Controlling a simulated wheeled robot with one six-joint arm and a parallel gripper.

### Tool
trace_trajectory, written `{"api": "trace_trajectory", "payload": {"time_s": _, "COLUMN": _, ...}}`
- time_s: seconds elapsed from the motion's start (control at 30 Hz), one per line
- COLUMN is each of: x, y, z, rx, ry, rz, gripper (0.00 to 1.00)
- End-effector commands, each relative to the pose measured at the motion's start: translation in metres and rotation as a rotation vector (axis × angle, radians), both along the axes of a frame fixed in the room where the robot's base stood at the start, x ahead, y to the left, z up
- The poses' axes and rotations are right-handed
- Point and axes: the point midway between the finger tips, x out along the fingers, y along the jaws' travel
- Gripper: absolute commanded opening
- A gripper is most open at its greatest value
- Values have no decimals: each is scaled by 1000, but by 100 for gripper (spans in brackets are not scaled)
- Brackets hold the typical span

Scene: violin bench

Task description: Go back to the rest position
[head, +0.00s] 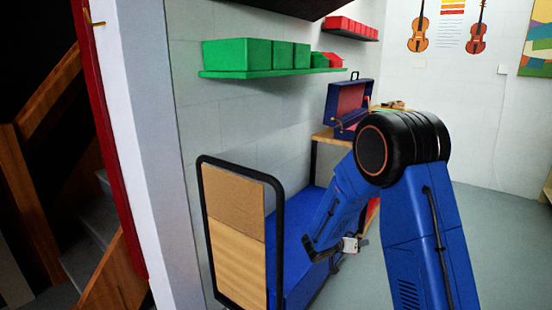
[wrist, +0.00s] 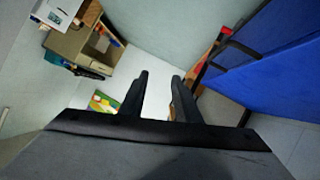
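My arm (head: 422,225) reaches forward in the head view and bends down at its black elbow joint. My gripper (wrist: 160,78) shows two dark fingers apart in the wrist view, with nothing held between them. In the head view the gripper end is low beside the blue trolley (head: 290,262), small and partly hidden, and I cannot make out its fingers clearly there.
The trolley's wood-panelled end frame (head: 235,235) stands left of my arm. An open blue case (head: 350,100) sits on a wooden bench behind. Green bins (head: 255,54) line a wall shelf. Stairs (head: 85,240) are beyond the doorway at left. Floor at right is clear.

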Motion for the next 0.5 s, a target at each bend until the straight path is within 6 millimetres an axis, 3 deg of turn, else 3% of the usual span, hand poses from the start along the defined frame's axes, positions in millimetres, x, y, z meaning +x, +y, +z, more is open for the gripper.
{"api": "trace_trajectory", "payload": {"time_s": 0.03, "x": -11, "y": -8, "z": 16, "rx": 0, "ry": 15, "rz": -20, "gripper": 29}}
{"api": "trace_trajectory", "payload": {"time_s": 0.2, "x": -52, "y": -33, "z": 53, "rx": 5, "ry": 104, "rz": -82, "gripper": 29}}
{"api": "trace_trajectory", "payload": {"time_s": 0.5, "x": -131, "y": -62, "z": 104, "rx": 65, "ry": 266, "rz": -143, "gripper": 29}}
